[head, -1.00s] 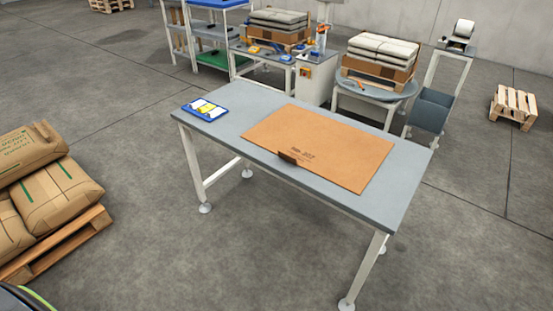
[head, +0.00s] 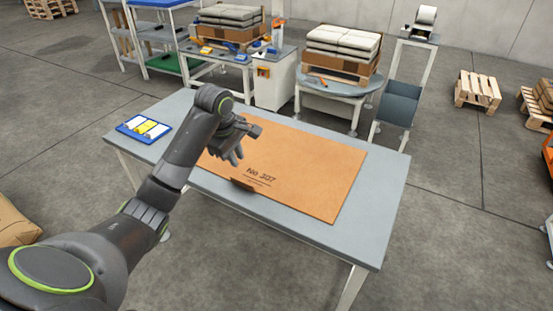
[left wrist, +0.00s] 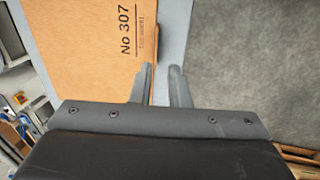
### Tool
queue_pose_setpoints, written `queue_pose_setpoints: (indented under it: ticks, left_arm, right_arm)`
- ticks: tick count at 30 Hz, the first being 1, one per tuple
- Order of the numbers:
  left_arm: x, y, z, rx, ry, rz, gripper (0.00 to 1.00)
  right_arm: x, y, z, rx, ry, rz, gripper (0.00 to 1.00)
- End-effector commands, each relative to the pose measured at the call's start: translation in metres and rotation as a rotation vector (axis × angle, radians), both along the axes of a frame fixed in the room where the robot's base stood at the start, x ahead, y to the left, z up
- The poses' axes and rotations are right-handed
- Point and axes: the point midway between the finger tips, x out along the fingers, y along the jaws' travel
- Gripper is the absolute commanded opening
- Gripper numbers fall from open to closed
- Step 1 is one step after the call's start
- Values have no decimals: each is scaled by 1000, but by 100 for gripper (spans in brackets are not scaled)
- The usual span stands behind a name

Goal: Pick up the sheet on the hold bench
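A flat orange-brown sheet (head: 315,170) marked "No 307" lies on the grey hold bench (head: 375,225). The exact height above the sheet is unclear. My right gripper is not in view.
Behind stand a round table (head: 340,88) with a loaded pallet, a tool bench (head: 215,55) and a printer stand (head: 400,90). The bench's right end is clear.

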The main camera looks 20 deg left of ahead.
Motion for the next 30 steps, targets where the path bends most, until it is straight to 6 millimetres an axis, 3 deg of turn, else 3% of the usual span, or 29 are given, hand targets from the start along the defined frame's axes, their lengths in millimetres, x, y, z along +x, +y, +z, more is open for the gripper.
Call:
queue_pose_setpoints:
  ticks: [4, 18, 30]
  left_arm:
    - [4, 0, -9, -8, 6, 23, 15]
    - [27, -2, -101, -7, 5, 20, 15]
    - [37, 0, -132, -7, 5, 20, 15]
  right_arm:
    - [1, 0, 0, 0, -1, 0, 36]
    - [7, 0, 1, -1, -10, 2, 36]
    - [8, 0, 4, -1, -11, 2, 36]
